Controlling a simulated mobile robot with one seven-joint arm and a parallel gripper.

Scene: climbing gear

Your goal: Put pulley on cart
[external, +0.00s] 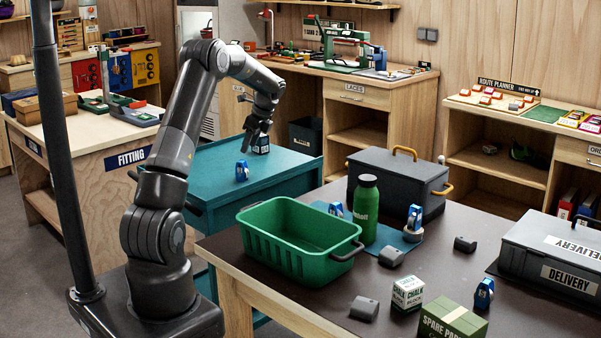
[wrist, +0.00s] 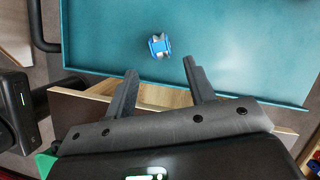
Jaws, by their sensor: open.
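A blue pulley (external: 242,171) rests on the teal top of the cart (external: 205,165). In the wrist view the pulley (wrist: 160,46) lies on the bare cart top (wrist: 240,50), just beyond my fingertips and roughly between their lines. My gripper (external: 257,143) is above the cart, pointing down. In the wrist view my gripper (wrist: 160,70) has its fingers spread, with nothing between them, apart from the pulley. Other blue pulleys stand on the dark table: one behind the green crate (external: 336,209), one right of the bottle (external: 414,219), one near the front (external: 484,293).
A green crate (external: 256,237), a green bottle (external: 365,212), a dark case (external: 395,182), a chalk box (external: 408,291) and a delivery box (external: 560,250) stand on the table. Much of the cart top is clear.

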